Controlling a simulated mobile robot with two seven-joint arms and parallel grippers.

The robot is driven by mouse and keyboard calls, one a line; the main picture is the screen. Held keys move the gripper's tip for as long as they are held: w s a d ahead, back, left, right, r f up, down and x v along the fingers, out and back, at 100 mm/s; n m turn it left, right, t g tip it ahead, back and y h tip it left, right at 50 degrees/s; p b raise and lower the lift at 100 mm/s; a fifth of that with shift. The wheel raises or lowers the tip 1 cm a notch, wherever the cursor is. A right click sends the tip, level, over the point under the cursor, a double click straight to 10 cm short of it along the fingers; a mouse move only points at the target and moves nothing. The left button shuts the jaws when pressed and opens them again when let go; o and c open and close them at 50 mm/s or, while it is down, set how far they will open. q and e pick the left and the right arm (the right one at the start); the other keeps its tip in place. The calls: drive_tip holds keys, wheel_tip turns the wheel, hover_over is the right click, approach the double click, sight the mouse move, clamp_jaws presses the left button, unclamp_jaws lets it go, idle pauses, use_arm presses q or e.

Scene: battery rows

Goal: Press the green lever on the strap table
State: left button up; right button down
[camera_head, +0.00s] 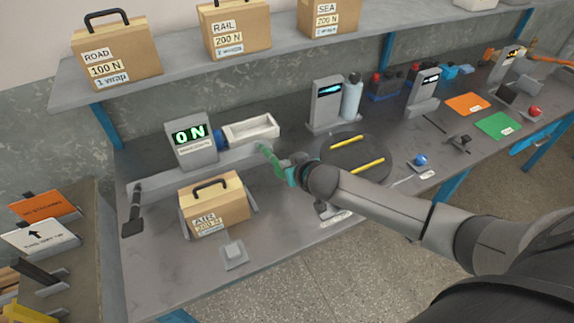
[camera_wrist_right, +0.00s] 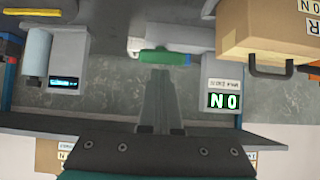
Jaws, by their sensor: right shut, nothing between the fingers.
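The green lever (camera_head: 266,152) is on the strap table beside the white tray-like part, in the middle of the head view. It also shows in the right wrist view (camera_wrist_right: 160,57) as a green bar with a rounded end. My right gripper (camera_wrist_right: 160,73) is shut and empty, with its fingertips right at the lever's edge; I cannot tell whether they touch. In the head view the gripper (camera_head: 281,166) partly overlaps the lever. The display (camera_head: 190,137) behind reads 0 N. My left gripper is not in view.
A cardboard case marked AIR (camera_head: 214,205) stands at the front left of the table. A dark round plate with yellow strips (camera_head: 356,156) lies right of my gripper. Cases marked ROAD (camera_head: 117,53), RAIL (camera_head: 237,27) and SEA (camera_head: 328,15) stand on the shelf above.

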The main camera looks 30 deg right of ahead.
drive_tip(key=shift+f, duration=0.2)
drive_tip(key=shift+s+a+f+b, duration=0.1)
drive_tip(key=shift+s+f+b, duration=0.05)
drive_tip(key=shift+f+b, duration=0.2)
drive_tip(key=s+f+t+b, duration=0.1)
drive_tip(key=f+b, duration=0.2)
drive_tip(key=b, duration=0.2)
drive_tip(key=s+f+t+b, duration=0.1)
drive_tip(key=f+t+b, duration=0.1)
drive_tip(key=b, duration=0.4)
drive_tip(key=s+f+t+b, duration=0.1)
drive_tip(key=f+t+b, duration=0.1)
drive_tip(key=f+b, duration=0.2)
drive_tip(key=shift+f+b, duration=0.25)
drive_tip(key=shift+b, duration=0.6)
drive_tip(key=shift+f, duration=0.1)
drive_tip(key=shift+w+r+p, duration=0.1)
drive_tip(key=shift+r+p, duration=0.55)
drive_tip(key=shift+p, duration=0.05)
drive_tip(key=s+r+p, duration=0.4)
drive_tip(key=s+r, duration=0.2)
drive_tip(key=s, duration=0.3)
drive_tip(key=shift+s, duration=0.25)
